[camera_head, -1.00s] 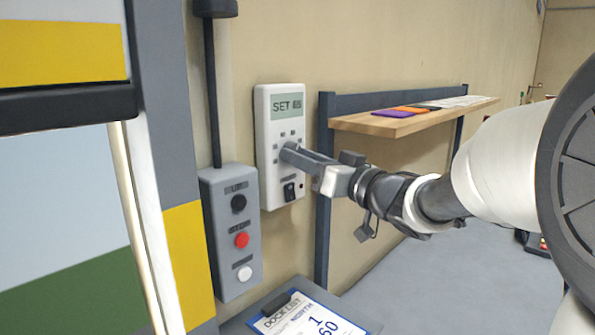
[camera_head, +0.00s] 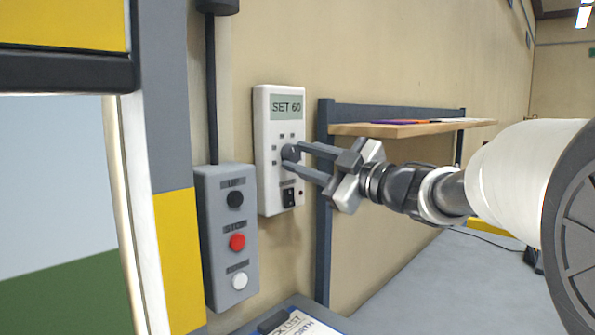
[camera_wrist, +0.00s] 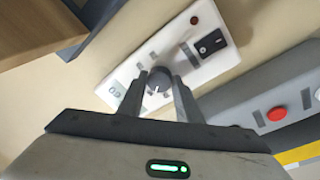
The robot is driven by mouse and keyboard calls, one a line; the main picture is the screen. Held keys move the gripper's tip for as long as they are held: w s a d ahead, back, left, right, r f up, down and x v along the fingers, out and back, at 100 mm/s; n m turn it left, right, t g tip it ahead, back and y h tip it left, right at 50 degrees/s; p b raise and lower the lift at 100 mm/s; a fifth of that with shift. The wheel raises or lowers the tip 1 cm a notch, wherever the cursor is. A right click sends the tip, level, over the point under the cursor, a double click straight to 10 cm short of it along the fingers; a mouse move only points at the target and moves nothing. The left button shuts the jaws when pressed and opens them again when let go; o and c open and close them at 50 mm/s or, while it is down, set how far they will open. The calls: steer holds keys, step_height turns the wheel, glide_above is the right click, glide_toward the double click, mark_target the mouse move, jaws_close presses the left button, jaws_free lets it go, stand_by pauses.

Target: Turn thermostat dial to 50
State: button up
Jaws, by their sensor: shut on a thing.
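The white thermostat (camera_head: 265,190) is mounted upright on the wall, and its display (camera_head: 287,107) reads "SET 60". A black rocker switch (camera_head: 289,197) is below the dial.
A grey button box (camera_head: 215,275) with black, red and white buttons hangs left of the thermostat. A wooden shelf (camera_head: 400,130) on a dark frame stands to the right, close to my arm. A clipboard (camera_head: 300,325) lies below. The floor at right is open.

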steer(key=n+b, duration=0.2)
steer(key=n, duration=0.2)
steer(key=shift+w+d+f+g, duration=0.1)
steer(key=shift+f+g, duration=0.05)
steer(key=shift+g, duration=0.25)
steer(key=n+b, duration=0.1)
steer(key=n, duration=0.1)
steer(key=n+b, duration=0.1)
steer(key=n, duration=0.2)
steer(key=shift+g+y, duration=0.3)
steer(key=shift+g, duration=0.1)
steer(key=n, duration=0.1)
steer(key=n+b, duration=0.1)
steer(key=n, duration=0.1)
steer(key=n+b, duration=0.1)
steer(key=shift+r+n, duration=0.3)
steer(key=shift+n, duration=0.1)
steer(key=shift+r+n+g+b, duration=0.15)
steer(key=shift+n+g+b, duration=0.4)
steer(key=shift+n, duration=1.05)
steer(key=o, duration=1)
steer(key=shift+o, duration=0.2)
